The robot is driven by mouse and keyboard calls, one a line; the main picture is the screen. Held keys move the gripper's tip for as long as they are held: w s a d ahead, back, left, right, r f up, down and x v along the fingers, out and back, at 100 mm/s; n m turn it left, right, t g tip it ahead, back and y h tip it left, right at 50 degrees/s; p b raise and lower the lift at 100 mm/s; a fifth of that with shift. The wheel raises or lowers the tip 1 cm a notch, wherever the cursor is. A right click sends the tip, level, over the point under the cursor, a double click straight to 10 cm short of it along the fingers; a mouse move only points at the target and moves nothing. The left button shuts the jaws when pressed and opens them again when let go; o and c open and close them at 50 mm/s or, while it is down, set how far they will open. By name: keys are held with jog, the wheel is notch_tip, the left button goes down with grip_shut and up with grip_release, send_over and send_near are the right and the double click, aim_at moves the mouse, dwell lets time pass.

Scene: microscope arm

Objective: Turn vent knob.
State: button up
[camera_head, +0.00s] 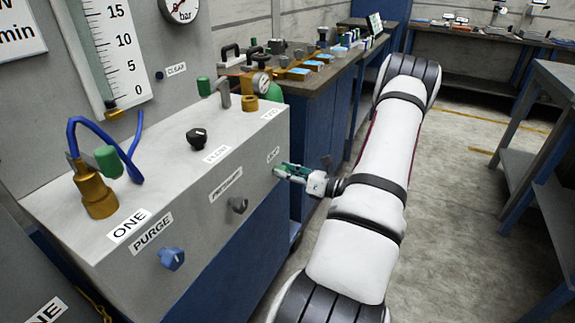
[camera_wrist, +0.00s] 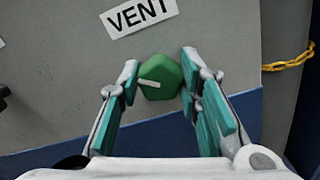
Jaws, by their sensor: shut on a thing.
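The green vent knob (camera_wrist: 160,77) sits on the grey panel front, just below the white VENT label (camera_wrist: 138,17). Its white pointer line lies nearly level, toward the knob's left side. My gripper (camera_wrist: 158,82) has its teal-padded fingers on either side of the knob, shut on it. In the head view my gripper (camera_head: 290,172) reaches the right end of the panel's front face, and its fingers largely hide the knob.
The grey console (camera_head: 190,200) also carries a blue PURGE knob (camera_head: 171,258), a grey knob (camera_head: 238,204) and a black knob (camera_head: 197,138). A brass fitting (camera_head: 97,195) with a blue hose stands on top. A yellow chain (camera_wrist: 288,62) hangs right of the panel. Open floor lies to the right.

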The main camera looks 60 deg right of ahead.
jog(key=m+p, duration=0.6)
jog(key=m, duration=0.4)
jog(key=shift+f, duration=0.15)
jog(key=shift+m, duration=0.5)
jog(key=o, duration=1.1)
jog(key=shift+d, duration=0.1)
jog(key=shift+o, duration=0.2)
jog(key=s, duration=1.2)
jog(key=shift+d, duration=0.45)
jog(key=shift+s, duration=0.1)
